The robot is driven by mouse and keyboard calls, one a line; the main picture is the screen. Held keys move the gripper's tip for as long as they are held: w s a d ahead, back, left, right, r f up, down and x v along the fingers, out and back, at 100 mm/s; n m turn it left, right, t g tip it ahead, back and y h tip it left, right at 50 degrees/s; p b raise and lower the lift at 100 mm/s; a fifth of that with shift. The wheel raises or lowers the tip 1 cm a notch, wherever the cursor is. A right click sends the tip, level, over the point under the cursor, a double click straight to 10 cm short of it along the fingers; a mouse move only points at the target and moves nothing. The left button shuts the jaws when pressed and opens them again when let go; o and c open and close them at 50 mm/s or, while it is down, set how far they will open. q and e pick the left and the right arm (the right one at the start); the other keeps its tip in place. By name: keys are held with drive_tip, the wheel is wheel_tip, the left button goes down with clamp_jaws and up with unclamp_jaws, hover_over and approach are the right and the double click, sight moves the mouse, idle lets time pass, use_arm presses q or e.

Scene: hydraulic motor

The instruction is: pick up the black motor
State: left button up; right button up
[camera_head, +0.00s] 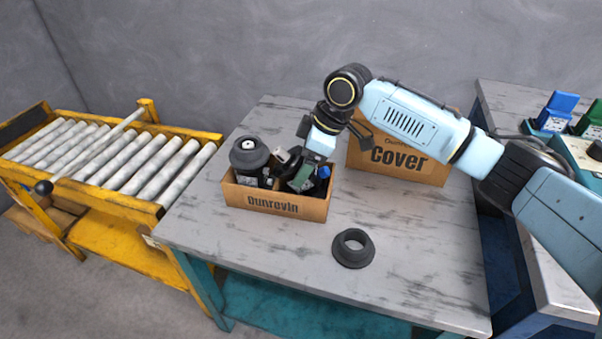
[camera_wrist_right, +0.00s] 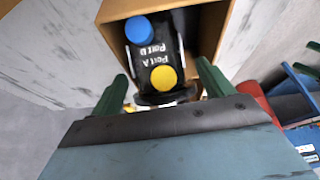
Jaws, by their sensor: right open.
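The black motor (camera_wrist_right: 148,58) lies in the open cardboard box in the right wrist view. It has a blue cap, a yellow cap and white "Port A" and "Port B" lettering. In the head view my right gripper (camera_head: 303,178) reaches down into the box and hides most of the motor; a blue cap (camera_head: 324,172) shows beside it. In the right wrist view the green fingers of my right gripper (camera_wrist_right: 162,84) are apart, one on each side of the motor's near end. Whether they touch it cannot be told. My left gripper is not in view.
The "Dunrovin" box (camera_head: 275,203) also holds a black round part (camera_head: 249,153) at its left. A black ring (camera_head: 352,248) lies on the grey table (camera_head: 420,270). A "Cover" box (camera_head: 400,164) stands behind my right arm. A roller conveyor (camera_head: 150,165) adjoins at left.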

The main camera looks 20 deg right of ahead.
drive_tip(key=shift+c, duration=0.4)
clamp_jaws()
drive_tip(key=shift+r, duration=0.2)
drive_tip(key=shift+w+r, duration=0.1)
